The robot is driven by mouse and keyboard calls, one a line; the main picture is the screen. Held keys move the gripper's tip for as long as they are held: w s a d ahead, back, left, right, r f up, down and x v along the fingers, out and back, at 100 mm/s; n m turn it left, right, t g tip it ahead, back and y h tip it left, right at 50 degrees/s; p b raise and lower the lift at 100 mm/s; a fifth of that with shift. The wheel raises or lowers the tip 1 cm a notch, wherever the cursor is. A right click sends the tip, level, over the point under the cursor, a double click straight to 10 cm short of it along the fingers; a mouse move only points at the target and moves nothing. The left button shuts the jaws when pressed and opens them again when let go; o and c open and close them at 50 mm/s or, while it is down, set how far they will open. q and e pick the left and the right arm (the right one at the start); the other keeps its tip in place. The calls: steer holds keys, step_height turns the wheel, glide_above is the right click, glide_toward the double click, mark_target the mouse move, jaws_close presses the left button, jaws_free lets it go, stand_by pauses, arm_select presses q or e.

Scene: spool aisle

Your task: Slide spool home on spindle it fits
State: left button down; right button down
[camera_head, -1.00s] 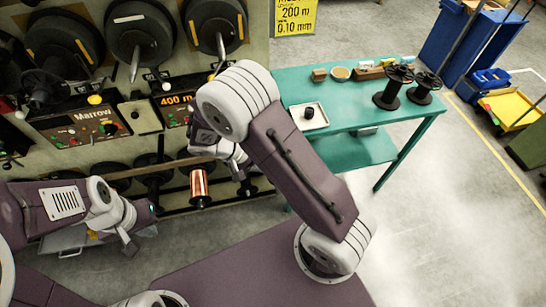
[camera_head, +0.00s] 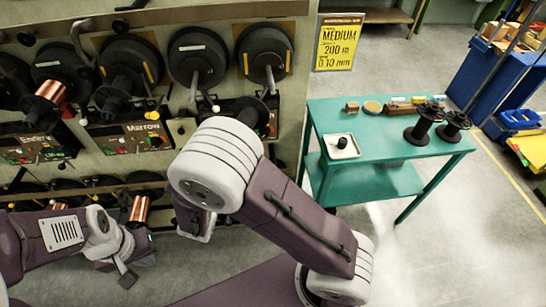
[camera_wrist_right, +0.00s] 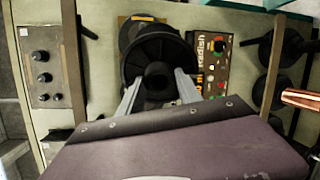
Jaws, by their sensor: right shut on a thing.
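In the right wrist view my right gripper (camera_wrist_right: 157,90) is shut on a black spool (camera_wrist_right: 160,48), with a light finger on either side of its dark hub. A round dark disc (camera_wrist_right: 133,32) of the rack is behind the spool. I cannot tell whether a spindle is inside the bore. In the head view a dark spool (camera_head: 251,110) shows beside my right arm's pale elbow, which hides the right gripper. Bare spindles stick out from discs (camera_head: 199,52) at the upper right of the rack. My left gripper (camera_head: 134,264) is low at the left, its jaw gap unclear.
The Radish panel (camera_wrist_right: 213,62) is beside the held spool. Spools sit on the rack by the Endive (camera_head: 36,148) and Marrow (camera_head: 128,137) panels. A copper spool (camera_head: 139,208) is lower down. A teal table (camera_head: 375,147) with two black spools (camera_head: 423,122) is at the right.

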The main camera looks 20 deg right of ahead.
steer(key=s+a+r+n+t+y, duration=0.1)
steer(key=a+n+y, duration=0.1)
steer(key=a, duration=0.4)
steer(key=a+r+n+t+y, duration=0.1)
steer(key=a+n+t+y, duration=0.1)
steer(key=a+y, duration=0.2)
steer(key=a, duration=0.3)
steer(key=shift+s+r+n+t+p, duration=0.3)
steer(key=shift+s+n+p, duration=0.1)
steer(key=shift+a, duration=0.1)
steer(key=x, duration=0.1)
steer(key=b+x, duration=0.1)
steer(key=x, duration=0.1)
steer(key=b+x, duration=0.1)
steer(key=shift+w+d, duration=0.25)
steer(key=shift+d, duration=0.1)
